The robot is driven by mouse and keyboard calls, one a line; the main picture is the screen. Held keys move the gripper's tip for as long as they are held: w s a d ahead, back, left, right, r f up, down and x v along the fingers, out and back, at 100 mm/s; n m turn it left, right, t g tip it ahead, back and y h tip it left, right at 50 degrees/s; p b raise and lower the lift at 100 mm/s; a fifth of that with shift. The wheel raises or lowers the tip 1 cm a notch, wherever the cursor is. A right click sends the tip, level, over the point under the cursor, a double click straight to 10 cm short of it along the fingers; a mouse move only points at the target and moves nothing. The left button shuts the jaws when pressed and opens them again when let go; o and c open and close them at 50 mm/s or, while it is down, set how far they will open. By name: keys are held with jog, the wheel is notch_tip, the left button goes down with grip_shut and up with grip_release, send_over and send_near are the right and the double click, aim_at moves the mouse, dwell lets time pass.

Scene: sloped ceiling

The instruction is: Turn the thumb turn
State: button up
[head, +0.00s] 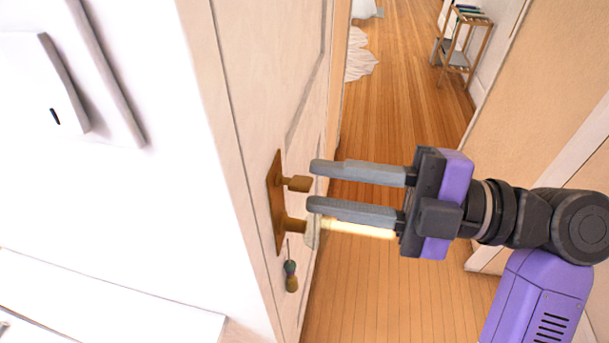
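The thumb turn (300,184) is a small brass knob on the upper part of a brass plate (277,212) on the pale door (262,110). My gripper (313,186) comes in from the right, with its two grey fingers parted and nothing between them. In the picture the fingertips lie just right of the thumb turn, one slightly above it and one slightly below. I cannot tell whether a fingertip touches it. A bright brass lever handle (362,229) extends right from the lower part of the plate, and my lower finger partly overlaps it.
A small ornament (290,276) hangs below the handle. A white cabinet-like surface (90,200) is at left. Wood floor (410,90) runs beyond the door, with a wooden rack (464,45) at the back right and white cloth (360,56) on the floor. A beige panel (550,110) stands at right.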

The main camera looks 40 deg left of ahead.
aim_at(304, 181)
jog(key=shift+x, duration=1.7)
grip_shut()
